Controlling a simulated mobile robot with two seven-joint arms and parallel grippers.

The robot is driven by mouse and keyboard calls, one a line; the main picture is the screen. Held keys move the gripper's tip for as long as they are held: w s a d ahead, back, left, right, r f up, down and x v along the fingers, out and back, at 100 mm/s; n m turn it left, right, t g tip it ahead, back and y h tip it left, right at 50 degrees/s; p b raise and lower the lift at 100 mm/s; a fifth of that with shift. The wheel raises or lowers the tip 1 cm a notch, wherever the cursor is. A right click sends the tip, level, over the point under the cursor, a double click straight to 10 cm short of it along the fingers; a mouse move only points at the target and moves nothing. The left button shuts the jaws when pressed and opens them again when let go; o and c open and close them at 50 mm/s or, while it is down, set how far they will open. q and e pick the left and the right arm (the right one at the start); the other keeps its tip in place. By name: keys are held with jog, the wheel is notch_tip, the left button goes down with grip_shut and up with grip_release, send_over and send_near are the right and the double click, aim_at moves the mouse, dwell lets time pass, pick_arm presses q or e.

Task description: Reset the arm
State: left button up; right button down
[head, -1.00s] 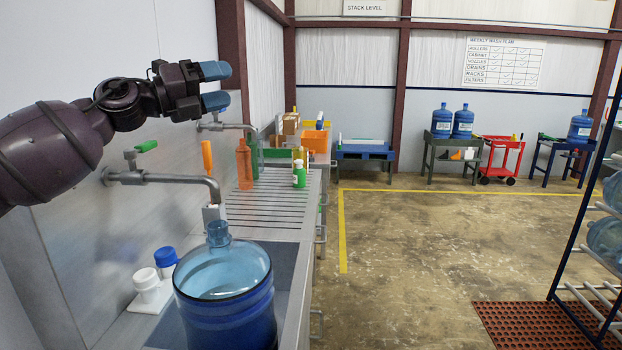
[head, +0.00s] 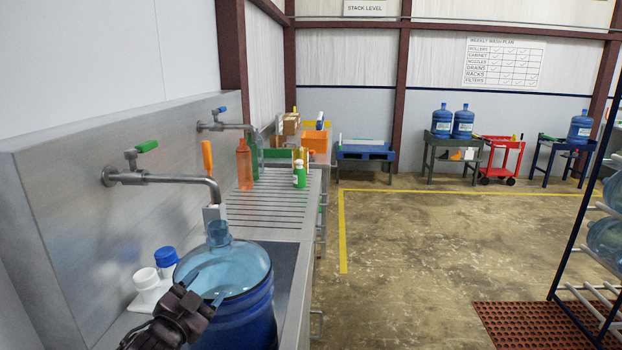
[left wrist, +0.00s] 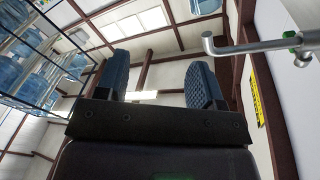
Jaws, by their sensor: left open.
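My left gripper (head: 206,288) is low in the head view, in front of the large blue jug (head: 240,305) in the sink from this camera. Its two fingers are apart with nothing between them. I cannot tell whether it touches the jug. In the left wrist view the open fingers (left wrist: 160,80) point up toward the wall and ceiling, with empty space between. The jug stands upright under the near tap (head: 165,178), its neck just below the spout. The left forearm is mostly out of the head view. My right gripper is not in view.
An orange bottle (head: 244,165) and a green bottle (head: 299,174) stand by the ribbed drainboard (head: 265,205). A jug rack (head: 590,215) is at the right. The floor (head: 410,270) between is clear.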

pick_arm(q)
jog(key=s+a+f+n+g+y, duration=0.2)
jog(key=s+a+f+n+g, duration=0.1)
jog(key=s+f, duration=1)
jog(key=s+a+f+n+g+y, duration=0.3)
jog(key=s+f+n, duration=0.3)
jog(key=s+f, duration=0.7)
jog(key=s, duration=0.2)
jog(key=shift+s, duration=0.3)
jog(key=shift+a, duration=0.1)
